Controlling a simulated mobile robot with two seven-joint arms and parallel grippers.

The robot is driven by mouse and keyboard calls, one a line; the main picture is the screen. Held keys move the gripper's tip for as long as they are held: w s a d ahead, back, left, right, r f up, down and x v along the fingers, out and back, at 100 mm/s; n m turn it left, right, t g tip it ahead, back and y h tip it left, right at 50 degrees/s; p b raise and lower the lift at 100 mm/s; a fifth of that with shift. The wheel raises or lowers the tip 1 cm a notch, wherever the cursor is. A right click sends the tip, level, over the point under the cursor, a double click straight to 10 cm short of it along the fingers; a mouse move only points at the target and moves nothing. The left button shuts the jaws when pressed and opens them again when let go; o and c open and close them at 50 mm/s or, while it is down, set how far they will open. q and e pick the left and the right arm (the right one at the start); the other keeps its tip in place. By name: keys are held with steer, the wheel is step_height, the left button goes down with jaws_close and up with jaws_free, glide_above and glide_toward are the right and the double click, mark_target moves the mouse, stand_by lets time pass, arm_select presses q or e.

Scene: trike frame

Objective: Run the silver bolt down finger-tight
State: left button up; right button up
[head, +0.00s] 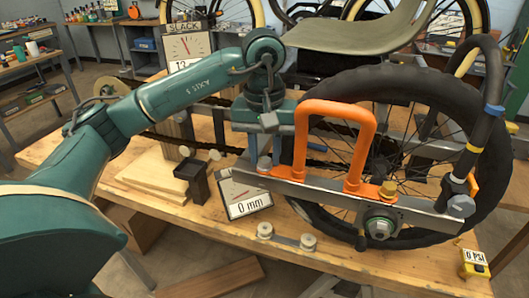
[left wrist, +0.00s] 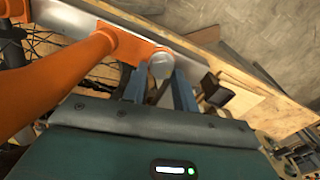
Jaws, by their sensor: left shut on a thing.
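The silver bolt (head: 264,164) sits at the left end of the flat grey metal bar (head: 320,190), by the foot of the orange handle (head: 305,140). In the left wrist view, the bolt's round head (left wrist: 162,65) is between my two blue-grey fingers. My left gripper (head: 264,150) points down at the bolt and is shut on it; the gripper (left wrist: 160,78) also shows in the wrist view. The bolt's shank is hidden, so I cannot tell how deep it sits. Another silver bolt head (head: 461,205) is at the bar's right end. My right gripper is not in view.
A big black-tyred wheel (head: 425,85) stands behind the bar. A brass-coloured bolt (head: 388,188) sits at the handle's right foot. A "SLACK" dial (head: 187,48) stands behind.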

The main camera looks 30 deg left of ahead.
mark_target(264, 158)
arm_select(q)
steer(key=shift+s+d+f+m, duration=0.2)
steer(key=shift+f+m, duration=0.35)
steer(key=shift+m, duration=0.45)
steer(key=o, duration=0.8)
steer(key=shift+s, duration=0.15)
steer(key=shift+r, duration=0.1)
step_height(264, 158, up, 13)
steer(key=shift+a+f, duration=0.1)
steer(key=shift+a, duration=0.05)
